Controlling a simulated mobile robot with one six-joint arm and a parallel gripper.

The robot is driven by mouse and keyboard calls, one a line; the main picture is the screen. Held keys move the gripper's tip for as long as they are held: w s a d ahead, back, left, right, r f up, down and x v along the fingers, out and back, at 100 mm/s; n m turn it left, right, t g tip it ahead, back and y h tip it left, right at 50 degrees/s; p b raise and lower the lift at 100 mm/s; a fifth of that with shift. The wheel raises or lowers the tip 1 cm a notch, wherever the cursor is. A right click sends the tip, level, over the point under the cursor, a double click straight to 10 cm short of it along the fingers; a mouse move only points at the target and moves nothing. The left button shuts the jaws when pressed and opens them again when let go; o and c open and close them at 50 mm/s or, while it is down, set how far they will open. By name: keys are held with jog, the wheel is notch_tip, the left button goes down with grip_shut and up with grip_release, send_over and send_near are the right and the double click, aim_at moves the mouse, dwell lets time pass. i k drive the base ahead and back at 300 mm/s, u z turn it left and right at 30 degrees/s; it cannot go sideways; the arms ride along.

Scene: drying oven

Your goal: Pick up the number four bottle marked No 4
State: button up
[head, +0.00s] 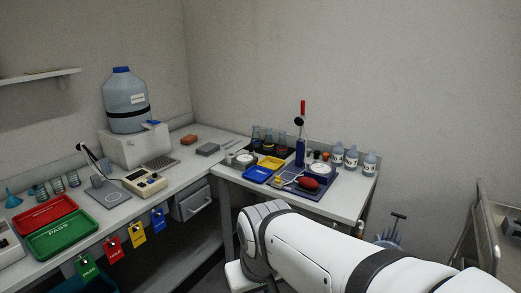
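Three small clear bottles with white labels stand upright in a row at the back right of the bench: a left one (337,154), a middle one (351,158) and a right one (370,164). The print on their labels is too small to read, so I cannot tell which is marked No 4. My white arm crosses the lower right of the head view, in front of the bench and apart from the bottles. My gripper is not in view.
Left of the bottles are a blue stand (300,152) with a red-topped rod, a red bulb (308,183), a yellow tray (271,163) and a blue tray (257,174). Flasks (268,141) stand behind. A metal cart (485,235) is at the far right.

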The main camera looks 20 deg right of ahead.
aim_at(337, 157)
jog(key=z, duration=0.75)
jog(key=i, duration=1.2)
jog(key=z, duration=0.5)
jog(key=k, duration=0.85)
jog(key=z, duration=0.2)
jog(key=i, duration=0.9)
jog(key=u, duration=0.05)
